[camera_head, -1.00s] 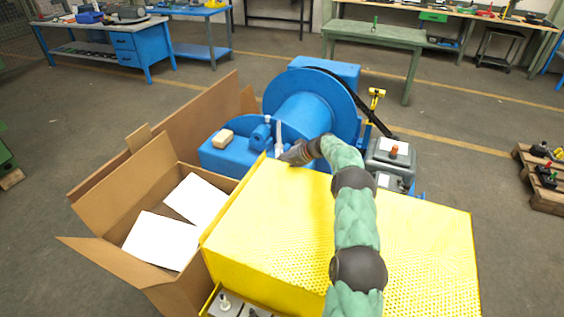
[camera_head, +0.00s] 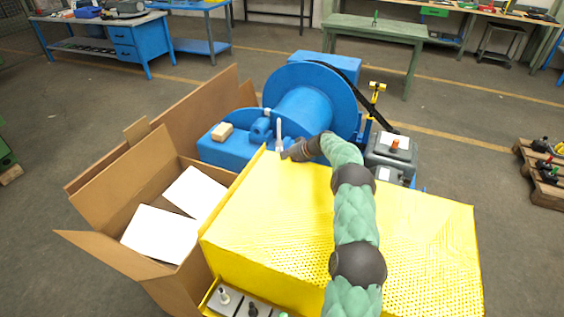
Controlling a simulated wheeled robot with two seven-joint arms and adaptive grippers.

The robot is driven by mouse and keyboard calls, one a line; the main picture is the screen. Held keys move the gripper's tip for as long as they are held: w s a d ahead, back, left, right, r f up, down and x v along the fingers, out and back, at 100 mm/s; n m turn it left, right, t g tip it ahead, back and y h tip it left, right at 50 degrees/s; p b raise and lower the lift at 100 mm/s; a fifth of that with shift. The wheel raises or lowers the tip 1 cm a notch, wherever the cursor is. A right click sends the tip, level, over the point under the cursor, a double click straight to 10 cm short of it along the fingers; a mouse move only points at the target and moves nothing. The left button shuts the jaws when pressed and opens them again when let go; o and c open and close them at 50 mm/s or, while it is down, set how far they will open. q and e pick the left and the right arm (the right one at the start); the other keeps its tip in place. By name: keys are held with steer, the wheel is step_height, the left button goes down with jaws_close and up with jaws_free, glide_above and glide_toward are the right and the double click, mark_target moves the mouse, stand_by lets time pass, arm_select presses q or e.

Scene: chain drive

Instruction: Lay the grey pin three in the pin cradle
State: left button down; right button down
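My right arm reaches in from the bottom over the yellow perforated guard (camera_head: 270,195). My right gripper (camera_head: 287,154) is at the far left corner of the guard, beside the blue machine. A thin pale grey upright rod (camera_head: 280,134) shows right at its fingertips; I cannot tell whether it is the grey pin or whether the fingers hold it. The fingers are too small to read as open or shut. Small pieces with a grey knob (camera_head: 224,295) and a black knob (camera_head: 252,310) sit in a yellow-edged tray at the bottom edge. I cannot make out the pin cradle. My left gripper is out of view.
The blue machine with its large drum (camera_head: 305,108) stands behind the guard, with a tan block (camera_head: 222,131) on its left part. An open cardboard box (camera_head: 112,198) with white sheets (camera_head: 160,235) stands at left. A grey motor unit (camera_head: 390,155) is at right.

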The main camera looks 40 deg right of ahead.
steer(key=shift+f+b, duration=0.35)
steer(key=shift+f, duration=0.05)
stand_by(0.4)
steer(key=c, duration=0.9)
jaws_free()
steer(key=shift+o, duration=0.4)
steer(key=shift+f, duration=0.15)
steer(key=shift+s+a+f, duration=0.1)
steer(key=shift+f, duration=0.05)
steer(key=v, duration=1.2)
steer(key=shift+r, duration=0.35)
steer(key=shift+r, duration=0.1)
